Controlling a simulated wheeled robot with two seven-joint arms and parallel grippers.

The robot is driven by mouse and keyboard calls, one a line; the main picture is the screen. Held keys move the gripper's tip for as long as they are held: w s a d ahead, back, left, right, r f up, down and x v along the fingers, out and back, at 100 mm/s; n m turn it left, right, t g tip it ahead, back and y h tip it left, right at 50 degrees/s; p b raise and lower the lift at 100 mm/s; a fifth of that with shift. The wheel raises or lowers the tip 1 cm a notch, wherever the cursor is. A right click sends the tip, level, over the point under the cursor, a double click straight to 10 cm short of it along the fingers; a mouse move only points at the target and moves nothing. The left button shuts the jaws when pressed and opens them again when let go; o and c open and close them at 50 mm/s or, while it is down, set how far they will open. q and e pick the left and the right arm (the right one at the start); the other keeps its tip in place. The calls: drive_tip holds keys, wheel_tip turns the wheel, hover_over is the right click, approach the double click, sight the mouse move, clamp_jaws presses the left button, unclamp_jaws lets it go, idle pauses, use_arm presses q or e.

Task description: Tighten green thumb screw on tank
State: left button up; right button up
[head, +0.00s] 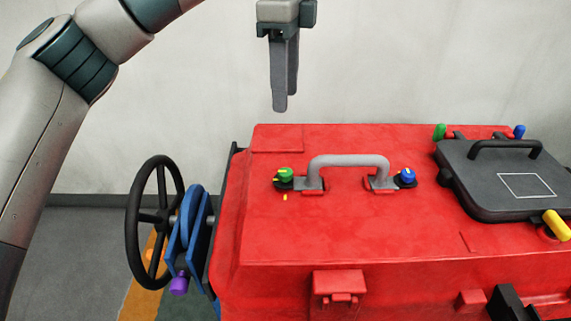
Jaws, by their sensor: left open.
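The red tank (340,230) fills the lower right of the head view. A green thumb screw (286,173) with a yellow mark on top sits on a black base at the left foot of the grey handle (348,161). A small yellow mark (285,197) is on the tank's top just in front of it. My left gripper (280,108) points down above the tank's back edge, in front of the wall. It is open and empty, apart from the screw; its fingers overlap from this side. My right gripper is not in view.
A blue knob (406,177) sits at the handle's right foot. A dark lid (500,190) with green, blue and yellow levers lies to the right. A black handwheel (150,222) and purple knob (179,285) are at the tank's left end. Space above the tank is clear.

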sight(285, 171)
use_arm(q)
drive_tip(key=shift+f, duration=0.15)
wheel_tip(285, 171, down, 17)
drive_tip(key=shift+f, duration=0.1)
idle(0.6)
drive_tip(key=c, duration=1.1)
